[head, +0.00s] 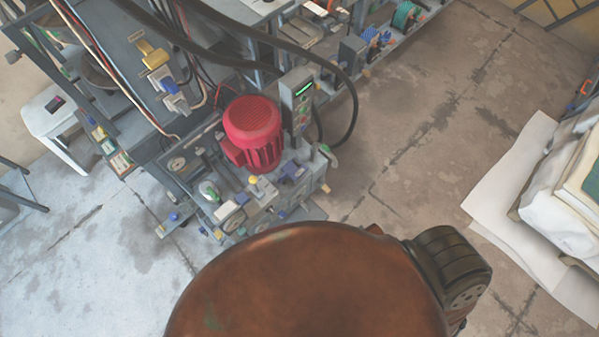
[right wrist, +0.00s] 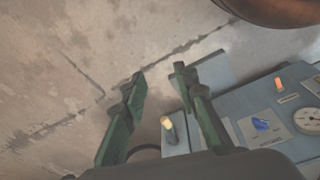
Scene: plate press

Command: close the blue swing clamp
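The plate press (head: 240,190) stands left of centre in the head view. Several small blue parts show there, including a blue block (head: 293,171) on the machine's right part and a small blue piece (head: 175,216) at its front left. I cannot tell which one is the swing clamp, or how it stands. My right gripper (right wrist: 160,78) shows in the right wrist view, with two dark green fingers apart and nothing between their tips. A yellow-tipped knob (right wrist: 168,124) shows between the fingers, lower down. My left gripper is in neither view.
A red motor (head: 252,130) and a control box with a green display (head: 298,100) rise from the machine. Black hoses (head: 345,70) arch beside them. A gauge (right wrist: 311,120) and an orange switch (right wrist: 280,84) lie right of my right gripper. Bare floor (head: 420,150) lies right of the machine.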

